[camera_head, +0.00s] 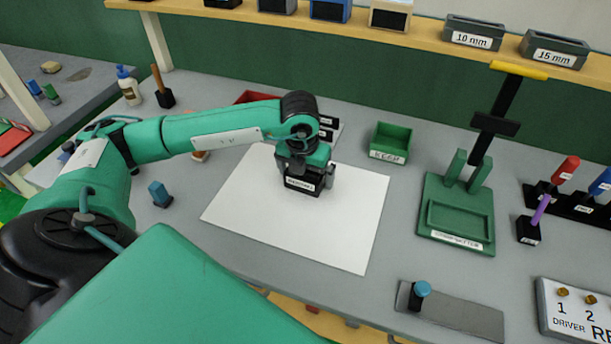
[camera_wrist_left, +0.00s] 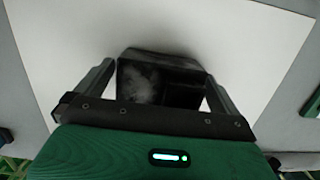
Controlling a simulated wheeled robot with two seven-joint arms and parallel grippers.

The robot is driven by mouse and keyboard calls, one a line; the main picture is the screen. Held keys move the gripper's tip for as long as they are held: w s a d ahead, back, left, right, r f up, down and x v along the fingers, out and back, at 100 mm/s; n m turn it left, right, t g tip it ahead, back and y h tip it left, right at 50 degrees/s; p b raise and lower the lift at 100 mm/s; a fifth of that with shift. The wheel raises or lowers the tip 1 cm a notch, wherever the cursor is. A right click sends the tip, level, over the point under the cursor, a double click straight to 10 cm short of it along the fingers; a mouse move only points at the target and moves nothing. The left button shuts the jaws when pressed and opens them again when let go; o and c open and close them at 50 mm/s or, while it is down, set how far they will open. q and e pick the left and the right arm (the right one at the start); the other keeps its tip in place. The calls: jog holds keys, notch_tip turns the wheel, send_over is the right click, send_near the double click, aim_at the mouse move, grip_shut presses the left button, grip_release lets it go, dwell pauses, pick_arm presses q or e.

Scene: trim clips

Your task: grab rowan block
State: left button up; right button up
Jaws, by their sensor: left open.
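A small black block (camera_head: 305,184) with a white label stands on the white sheet; the label is too small to read surely, so I cannot confirm that it is the rowan block. My left gripper (camera_head: 303,168) is directly above it, pointing down. In the left wrist view the dark block (camera_wrist_left: 160,78) lies between the two open fingers of my left gripper (camera_wrist_left: 158,88), with a smudged grey patch on its top. I cannot tell whether the fingers touch its sides. My right gripper is not in view.
The white sheet (camera_head: 340,226) is otherwise bare. A green bin (camera_head: 390,142) and a green fixture (camera_head: 456,210) stand to the right. A blue-topped stamp (camera_head: 160,194) stands to the left. A grey plate with a blue knob (camera_head: 455,312) lies at the front. A shelf (camera_head: 420,22) runs behind.

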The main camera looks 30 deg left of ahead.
pick_arm(q)
jog(key=c, duration=1)
